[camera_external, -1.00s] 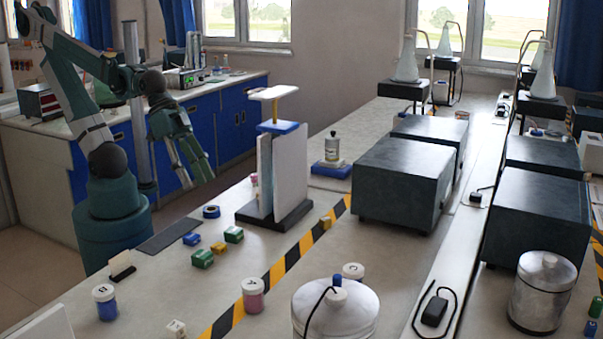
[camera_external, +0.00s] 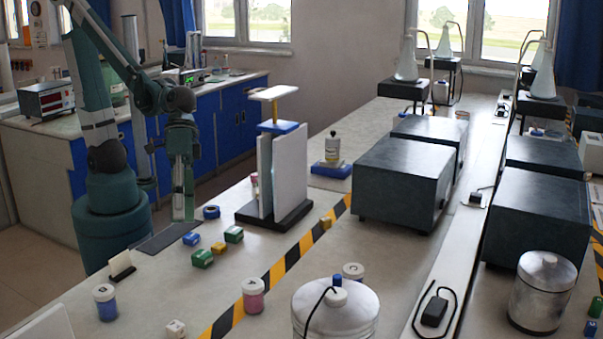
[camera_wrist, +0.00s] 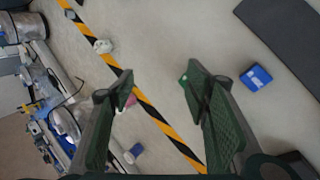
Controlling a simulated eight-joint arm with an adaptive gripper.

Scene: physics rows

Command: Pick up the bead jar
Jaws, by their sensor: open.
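Several small jars with white lids stand upright on the bench, and I cannot tell which is the bead jar. A jar with blue contents (camera_external: 106,303) is at the front left. A jar with pink contents (camera_external: 253,296) is by the striped tape. A third lidded jar (camera_external: 352,271) is partly hidden behind the metal vessel. My gripper (camera_external: 184,208) points down near the dark mat, away from these jars. In the wrist view my gripper (camera_wrist: 158,76) is open, with nothing between its fingers. A pinkish thing there is mostly hidden behind the left finger.
Small coloured boxes (camera_external: 202,258) lie near the dark mat (camera_external: 165,238). The blue box also shows in the wrist view (camera_wrist: 256,78). A white-panelled stand (camera_external: 285,180) rises right of my gripper. A metal vessel (camera_external: 335,312) stands in front. Striped tape (camera_external: 290,258) crosses the bench.

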